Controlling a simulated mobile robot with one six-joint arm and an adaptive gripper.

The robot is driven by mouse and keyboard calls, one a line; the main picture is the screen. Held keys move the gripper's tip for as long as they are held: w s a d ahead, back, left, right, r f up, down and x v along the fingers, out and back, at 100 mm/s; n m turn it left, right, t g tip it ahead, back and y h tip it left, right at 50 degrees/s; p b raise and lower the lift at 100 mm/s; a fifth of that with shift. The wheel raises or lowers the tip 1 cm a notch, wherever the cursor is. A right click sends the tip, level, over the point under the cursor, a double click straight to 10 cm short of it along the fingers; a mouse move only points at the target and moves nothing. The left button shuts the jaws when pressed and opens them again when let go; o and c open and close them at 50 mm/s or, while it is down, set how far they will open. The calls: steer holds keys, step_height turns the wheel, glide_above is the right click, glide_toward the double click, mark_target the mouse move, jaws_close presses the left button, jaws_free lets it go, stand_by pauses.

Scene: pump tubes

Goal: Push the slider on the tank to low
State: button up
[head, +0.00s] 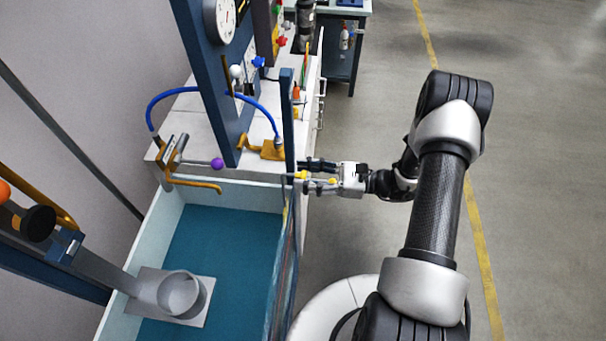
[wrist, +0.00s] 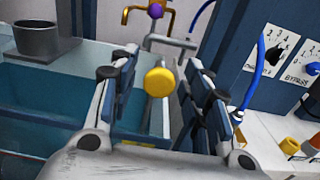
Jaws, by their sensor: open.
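The tank (head: 232,194) has pale walls and blue-green water; it also shows at the left of the wrist view (wrist: 45,105). A round yellow knob (wrist: 159,82) on a grey stem, apparently the slider's handle, sits between my fingers in the wrist view. In the head view a small yellow knob (head: 332,181) shows between the fingers, near the tank's right corner. My gripper (head: 308,174) is open, its fingers on either side of the knob and pointing left. I cannot tell whether they touch it. The slider's low mark is not visible.
A blue post (head: 287,125) stands close to my fingertips. A purple-knobbed tap (head: 217,164) and a blue hose (head: 185,90) are behind the tank. A panel with dials (wrist: 285,55) is on the right in the wrist view. Open floor (head: 540,180) lies to the right.

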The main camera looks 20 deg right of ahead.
steer(key=shift+w+a, duration=0.15)
steer(key=shift+a, duration=0.3)
jaws_close()
stand_by(0.3)
